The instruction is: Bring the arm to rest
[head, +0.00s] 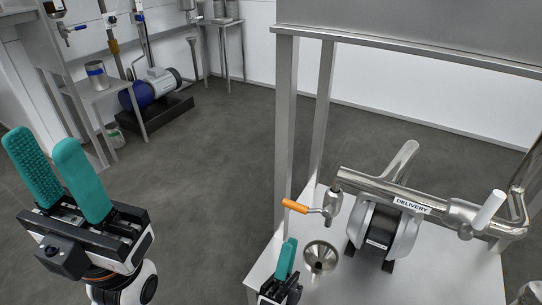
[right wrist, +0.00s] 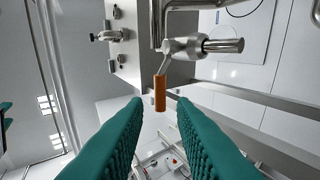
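My left gripper (head: 44,150) is at the left of the head view, raised over the floor, its two teal fingers apart with nothing between them. My right gripper (head: 285,260) shows only in part at the bottom of the head view, by the near edge of the steel stand. In the right wrist view its teal fingers (right wrist: 159,103) are apart. An orange valve handle (head: 295,206) sticks out left from the steel pipe fitting. It also shows in the right wrist view (right wrist: 160,93), lined up with the finger gap; I cannot tell whether the tips overlap it.
A pump (head: 384,232) under the pipe marked DELIVERY (head: 413,205) stands on the steel stand (head: 440,268). A steel funnel (head: 320,257) is close to my right gripper. Stand posts (head: 284,130) rise behind. Grey floor (head: 205,170) is clear between the stand and the left bench.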

